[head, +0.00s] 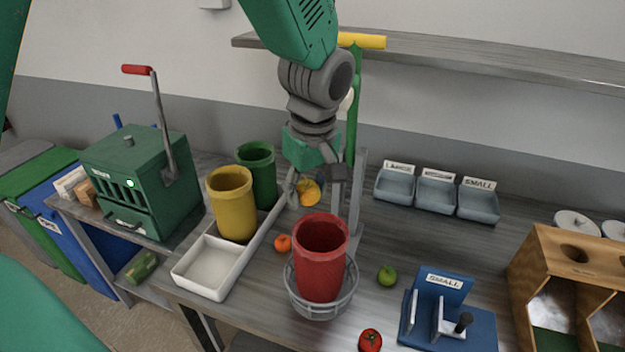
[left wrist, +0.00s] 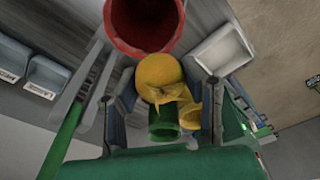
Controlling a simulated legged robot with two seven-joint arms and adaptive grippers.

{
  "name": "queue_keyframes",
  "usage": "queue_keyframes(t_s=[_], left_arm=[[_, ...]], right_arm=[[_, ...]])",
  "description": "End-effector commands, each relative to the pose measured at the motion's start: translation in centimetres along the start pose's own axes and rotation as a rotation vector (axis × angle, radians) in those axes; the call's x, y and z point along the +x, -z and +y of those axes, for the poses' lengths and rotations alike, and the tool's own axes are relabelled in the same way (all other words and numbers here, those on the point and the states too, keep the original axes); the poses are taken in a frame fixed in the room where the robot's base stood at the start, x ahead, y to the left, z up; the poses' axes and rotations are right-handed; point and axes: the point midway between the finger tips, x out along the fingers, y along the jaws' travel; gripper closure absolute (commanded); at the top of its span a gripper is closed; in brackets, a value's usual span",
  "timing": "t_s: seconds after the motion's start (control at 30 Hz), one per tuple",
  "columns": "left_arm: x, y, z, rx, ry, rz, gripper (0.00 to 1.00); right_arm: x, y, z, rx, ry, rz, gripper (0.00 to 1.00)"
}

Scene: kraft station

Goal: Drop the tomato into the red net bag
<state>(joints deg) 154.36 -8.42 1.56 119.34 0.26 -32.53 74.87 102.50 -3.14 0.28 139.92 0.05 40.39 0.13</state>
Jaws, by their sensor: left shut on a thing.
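The red net bag (head: 318,272) stands upright and open-topped in a round wire basket (head: 322,312); its open mouth also shows in the left wrist view (left wrist: 181,27). My left gripper (head: 307,188) is shut on a round yellow-orange fruit (head: 310,193), held above the counter behind the red bag. In the left wrist view this fruit (left wrist: 160,77) sits between the fingers and has a ragged star-shaped top; I cannot tell for sure whether it is a tomato. A red tomato (head: 370,340) lies at the front edge. My right gripper is not in view.
A yellow bag (head: 231,207) and a green bag (head: 258,172) stand left of my gripper. A white tray (head: 208,265), small orange fruit (head: 283,243), green fruit (head: 387,275) and blue fixture (head: 450,320) surround the red bag. A metal post (head: 357,190) rises close right.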

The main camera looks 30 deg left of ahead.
Motion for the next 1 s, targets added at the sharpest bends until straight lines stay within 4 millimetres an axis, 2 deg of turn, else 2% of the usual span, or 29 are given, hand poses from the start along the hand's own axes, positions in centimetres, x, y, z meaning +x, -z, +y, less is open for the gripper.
queue_keyframes(t_s=[0.1, 0.3, 0.67, 0.7, 0.73, 1.0], left_arm=[[1.7, -0.2, 0.5, 0.002, 0.007, -0.003, 0.88], [3.3, -0.3, 0.6, 0.003, 0.007, -0.002, 0.88], [3.6, -0.2, 0.3, 0.001, 0.002, -0.003, 0.88], [3.7, -0.1, 0.4, 0.001, 0.002, -0.003, 0.50], [3.7, -0.1, 0.4, 0.002, 0.003, -0.003, 0.40], [3.6, -0.3, 0.5, 0.002, 0.003, -0.001, 0.40]], right_arm=[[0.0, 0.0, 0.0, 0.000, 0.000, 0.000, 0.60], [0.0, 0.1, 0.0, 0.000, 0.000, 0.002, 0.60], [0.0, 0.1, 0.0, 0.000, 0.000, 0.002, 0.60], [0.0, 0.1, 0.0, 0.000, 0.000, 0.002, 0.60], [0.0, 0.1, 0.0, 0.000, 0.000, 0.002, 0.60], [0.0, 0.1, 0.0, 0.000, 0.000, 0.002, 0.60]])
